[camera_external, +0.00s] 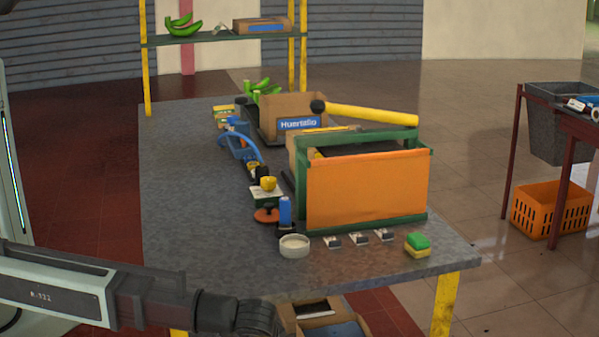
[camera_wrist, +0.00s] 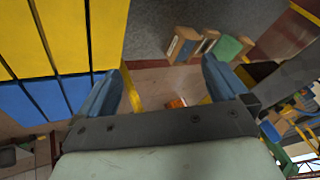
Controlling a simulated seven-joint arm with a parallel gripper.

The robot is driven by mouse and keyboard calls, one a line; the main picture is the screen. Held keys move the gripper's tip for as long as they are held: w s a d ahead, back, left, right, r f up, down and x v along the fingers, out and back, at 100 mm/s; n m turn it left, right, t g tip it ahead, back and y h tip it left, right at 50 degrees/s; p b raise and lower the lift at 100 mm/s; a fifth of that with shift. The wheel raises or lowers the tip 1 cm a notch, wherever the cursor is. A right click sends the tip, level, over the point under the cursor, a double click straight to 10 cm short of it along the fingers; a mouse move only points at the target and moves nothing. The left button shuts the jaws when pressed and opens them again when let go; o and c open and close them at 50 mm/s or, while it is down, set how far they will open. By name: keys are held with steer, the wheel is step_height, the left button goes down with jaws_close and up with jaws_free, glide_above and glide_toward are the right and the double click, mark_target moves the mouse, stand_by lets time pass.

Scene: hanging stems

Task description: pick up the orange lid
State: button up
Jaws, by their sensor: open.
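A flat, round orange lid (camera_external: 266,215) lies on the grey table, left of a blue bottle (camera_external: 285,211) and behind a white round dish (camera_external: 294,246). My gripper (camera_wrist: 165,82) shows in the wrist view with its two blue fingers spread wide and nothing held between them. In the external view my arm reaches along the bottom left, in front of the table, and its end is cut off by the lower edge. The lid cannot be made out in the wrist view. A small orange patch shows between the fingers there, but I cannot tell what it is.
A green-framed box with an orange front (camera_external: 366,190) stands right of the lid. Small metal pieces and a green-yellow sponge (camera_external: 417,245) lie near the front edge. A yellow bar (camera_external: 372,115) juts above the box. The table's left side (camera_external: 185,190) is clear.

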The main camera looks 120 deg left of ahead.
steer(key=s+a+r+n, duration=0.1)
steer(key=a+r+n, duration=0.1)
steer(key=a+r, duration=0.3)
steer(key=s+a+r+n, duration=0.1)
steer(key=a+r, duration=0.3)
steer(key=r, duration=0.1)
steer(key=s+a+r+n, duration=0.2)
steer(key=a+r, duration=0.3)
steer(key=r, duration=0.1)
steer(key=shift+a+r+n+g+y, duration=0.1)
steer(key=shift+a+n+g+y, duration=0.2)
steer(key=shift+a, duration=0.05)
steer(key=s+a+r+n+h, duration=0.1)
steer(key=s+a+r+h, duration=0.1)
steer(key=s+a, duration=0.4)
steer(key=s+a+r+n+h, duration=0.1)
steer(key=s+a+r, duration=0.2)
steer(key=s+a, duration=0.3)
steer(key=m+t+h, duration=0.2)
steer(key=t, duration=0.1)
glide_toward(269, 204)
steer(key=f, duration=0.3)
steer(key=a+f, duration=0.1)
steer(key=f, duration=0.1)
steer(key=shift+s+f, duration=0.1)
steer(key=shift+s, duration=0.15)
steer(key=shift+w+f, duration=0.1)
steer(key=shift+f, duration=2.55)
steer(key=c, duration=0.9)
